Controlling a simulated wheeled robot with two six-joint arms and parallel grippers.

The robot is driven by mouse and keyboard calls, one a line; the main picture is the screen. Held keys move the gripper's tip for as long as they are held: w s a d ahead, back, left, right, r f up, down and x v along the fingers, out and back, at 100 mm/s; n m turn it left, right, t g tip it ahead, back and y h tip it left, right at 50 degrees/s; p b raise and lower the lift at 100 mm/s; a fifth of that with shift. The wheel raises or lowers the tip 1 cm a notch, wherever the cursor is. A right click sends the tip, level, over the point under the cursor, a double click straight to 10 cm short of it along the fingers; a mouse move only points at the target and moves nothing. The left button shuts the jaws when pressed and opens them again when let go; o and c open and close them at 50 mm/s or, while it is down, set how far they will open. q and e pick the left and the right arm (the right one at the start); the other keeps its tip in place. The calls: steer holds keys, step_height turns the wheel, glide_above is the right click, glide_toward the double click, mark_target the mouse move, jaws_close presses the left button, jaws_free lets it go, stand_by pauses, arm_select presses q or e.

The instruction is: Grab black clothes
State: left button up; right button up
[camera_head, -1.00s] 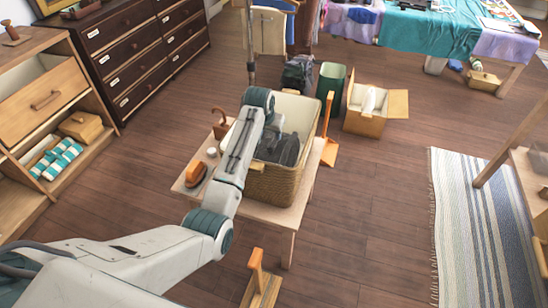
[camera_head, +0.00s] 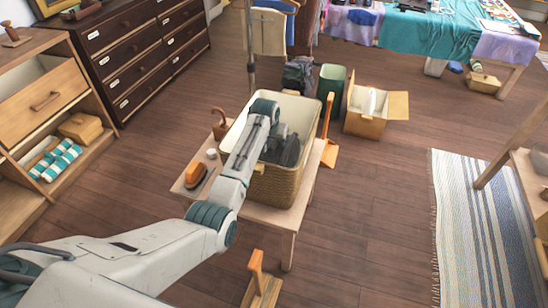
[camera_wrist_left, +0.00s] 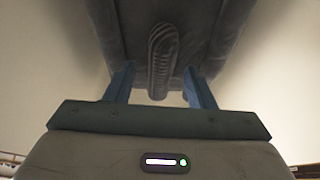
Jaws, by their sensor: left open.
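The black clothes (camera_head: 290,151) are a dark bundle inside a woven basket (camera_head: 280,190) with a pale lining, which stands on a small wooden table. In the left wrist view the black clothes (camera_wrist_left: 215,30) fill the top centre, with a ribbed dark strip hanging down in the middle. My left gripper (camera_wrist_left: 159,84) is open, its two bluish fingers apart on either side of that strip, close to the cloth. Whether they touch it I cannot tell. In the head view my left arm reaches down into the basket and hides part of the clothes. My right gripper is out of view.
On the small table (camera_head: 262,216), left of the basket, are an orange-topped brush (camera_head: 195,174) and a small white cup (camera_head: 211,154). An orange upright object (camera_head: 329,150) stands right of it. Behind are a green bin (camera_head: 331,83) and an open box (camera_head: 365,122).

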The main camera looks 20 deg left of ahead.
arm_select(q)
steer(key=shift+f, duration=0.1)
jaws_close()
stand_by(1.2)
steer(key=shift+w, duration=0.1)
